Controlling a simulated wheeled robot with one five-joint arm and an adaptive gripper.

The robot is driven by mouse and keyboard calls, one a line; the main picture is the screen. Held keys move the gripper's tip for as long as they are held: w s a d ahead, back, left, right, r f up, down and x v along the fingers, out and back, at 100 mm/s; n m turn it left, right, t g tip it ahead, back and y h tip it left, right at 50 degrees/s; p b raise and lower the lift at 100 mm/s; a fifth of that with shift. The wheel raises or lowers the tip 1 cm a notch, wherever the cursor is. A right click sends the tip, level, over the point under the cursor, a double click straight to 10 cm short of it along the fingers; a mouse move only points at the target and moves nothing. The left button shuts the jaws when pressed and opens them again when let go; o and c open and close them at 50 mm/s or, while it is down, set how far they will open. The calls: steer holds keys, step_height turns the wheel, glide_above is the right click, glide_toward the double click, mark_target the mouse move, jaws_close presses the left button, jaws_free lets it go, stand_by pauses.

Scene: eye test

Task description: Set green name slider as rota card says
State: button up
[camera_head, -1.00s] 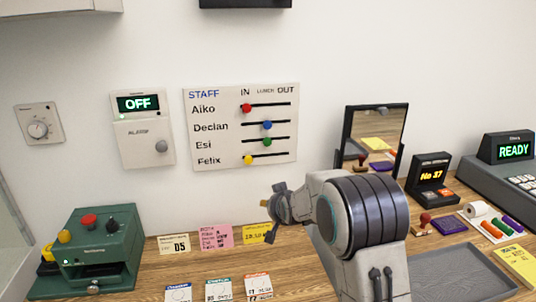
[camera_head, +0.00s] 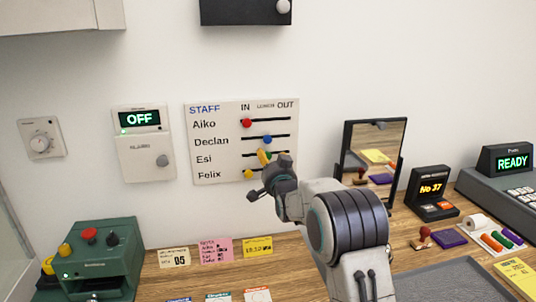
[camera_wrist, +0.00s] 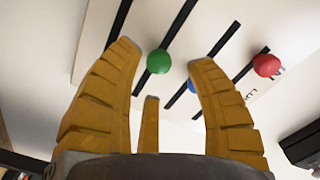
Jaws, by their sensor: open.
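The white staff board (camera_head: 215,140) hangs on the wall with rows Aiko, Declan, Esi and Felix. The green knob (camera_wrist: 159,61) is on the Esi row, around the middle of its slot. My gripper (camera_head: 265,156) is at that row and largely hides the knob in the head view. In the wrist view my open gripper (camera_wrist: 164,54) has the green knob between its fingertips, not clasped. The blue knob (camera_head: 267,139) is mid-slot; the red knob (camera_head: 247,123) and yellow knob (camera_head: 249,170) are near IN. A pink card (camera_head: 216,251) stands on the desk; its small writing is unreadable.
A white card (camera_head: 174,259) and a yellow card (camera_head: 258,246) flank the pink one. A green machine (camera_head: 105,262) stands at left, a mirror (camera_head: 373,152) right of the board. An alarm panel (camera_head: 146,160) reading OFF is on the wall.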

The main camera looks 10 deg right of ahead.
mark_target(268, 156)
steer(key=shift+w+p, duration=0.5)
steer(key=shift+w, duration=1.2)
steer(key=shift+c, duration=0.4)
steer(key=shift+r, duration=0.1)
jaws_close()
